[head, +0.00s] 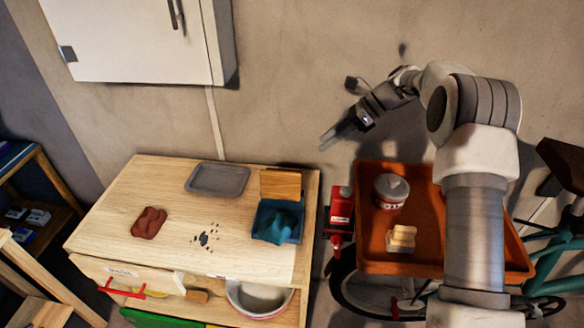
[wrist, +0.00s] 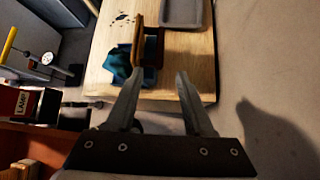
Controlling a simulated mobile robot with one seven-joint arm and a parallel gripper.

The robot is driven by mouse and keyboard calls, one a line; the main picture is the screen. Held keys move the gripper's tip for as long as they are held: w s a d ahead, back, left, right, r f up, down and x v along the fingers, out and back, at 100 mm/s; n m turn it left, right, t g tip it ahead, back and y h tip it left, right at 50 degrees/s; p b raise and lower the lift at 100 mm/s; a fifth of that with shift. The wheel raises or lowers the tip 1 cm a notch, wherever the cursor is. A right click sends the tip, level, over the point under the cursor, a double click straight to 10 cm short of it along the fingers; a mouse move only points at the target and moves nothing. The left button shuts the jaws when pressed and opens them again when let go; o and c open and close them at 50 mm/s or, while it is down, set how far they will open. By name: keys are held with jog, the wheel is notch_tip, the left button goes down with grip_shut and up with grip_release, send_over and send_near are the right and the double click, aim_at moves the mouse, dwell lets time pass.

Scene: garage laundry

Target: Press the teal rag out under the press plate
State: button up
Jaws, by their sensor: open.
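The teal rag (head: 274,226) lies crumpled inside a small blue box (head: 267,240) near the right edge of the wooden bench top. A wooden plate (head: 281,184), which looks like the press plate, stands raised at the back of this box. The wrist view shows the rag (wrist: 120,66) left of my fingers and the brown plate (wrist: 152,48) beyond them. My gripper (head: 327,140) is open and empty, in the air above and right of the box in the head view. Its two fingers (wrist: 158,74) are apart, with nothing between them. The box's inside is partly hidden by the rag.
The bench (head: 160,190) also holds a grey tray (head: 217,180), a brown-red lump (head: 149,222) and dark crumbs (head: 206,238). An orange tray (head: 388,262) with a can (head: 391,191) and a light block (head: 401,239) is at the right.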

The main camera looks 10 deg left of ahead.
aim_at(288, 170)
jog(key=x, duration=1.3)
jog(key=shift+s+a+f+b, duration=0.1)
jog(key=shift+a+f+b, duration=0.1)
jog(key=shift+b, duration=0.15)
jog(key=shift+c, duration=0.3)
grip_shut()
dwell(0.4)
